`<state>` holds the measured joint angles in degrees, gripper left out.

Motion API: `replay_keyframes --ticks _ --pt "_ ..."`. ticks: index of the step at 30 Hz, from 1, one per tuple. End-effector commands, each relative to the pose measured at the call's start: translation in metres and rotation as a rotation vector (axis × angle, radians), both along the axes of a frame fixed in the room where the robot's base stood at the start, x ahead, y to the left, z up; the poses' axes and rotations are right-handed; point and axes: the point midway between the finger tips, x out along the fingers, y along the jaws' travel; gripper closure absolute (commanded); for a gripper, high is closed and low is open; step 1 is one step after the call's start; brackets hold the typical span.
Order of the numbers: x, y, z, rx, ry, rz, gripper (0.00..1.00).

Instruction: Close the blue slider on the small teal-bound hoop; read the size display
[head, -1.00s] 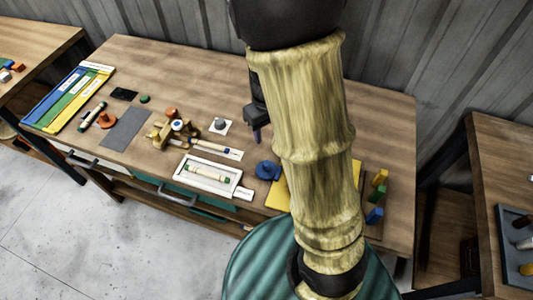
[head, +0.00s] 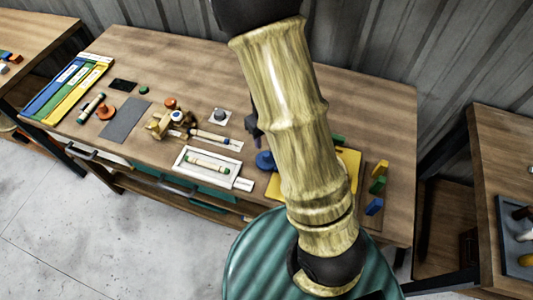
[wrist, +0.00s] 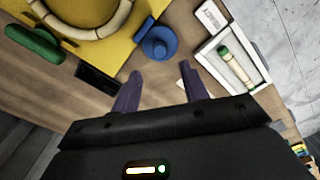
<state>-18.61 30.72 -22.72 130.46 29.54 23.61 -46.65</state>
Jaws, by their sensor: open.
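In the wrist view a pale rattan hoop (wrist: 92,32) lies on a yellow mat (wrist: 115,48), cut off by the top edge; I see no teal binding on the part in view. A blue round piece with a raised knob (wrist: 159,42) sits at the mat's edge, also seen in the head view (head: 265,161). I cannot tell whether it is the slider. My gripper (wrist: 158,82) is open, its two purple fingers apart and empty, just short of the blue piece in the picture. In the head view my arm hides the hoop and most of the gripper. No lit size reading is legible.
A white tray (head: 179,170) holds a green-ended rattan piece. A black flat item (wrist: 98,79) and a green block (wrist: 34,44) lie by the mat. Yellow, green and blue blocks (head: 379,185) stand at the right edge. The table's back right is bare.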

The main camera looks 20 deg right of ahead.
Motion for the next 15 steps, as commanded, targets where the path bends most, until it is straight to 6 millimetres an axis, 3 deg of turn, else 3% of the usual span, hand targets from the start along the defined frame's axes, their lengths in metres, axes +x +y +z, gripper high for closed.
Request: replay_keyframes --ticks 9,15 --pt "-0.001 -0.001 -0.059 0.0 0.004 -0.003 0.56" --pt "-0.001 -0.001 -0.087 -0.001 0.002 -0.001 0.56"
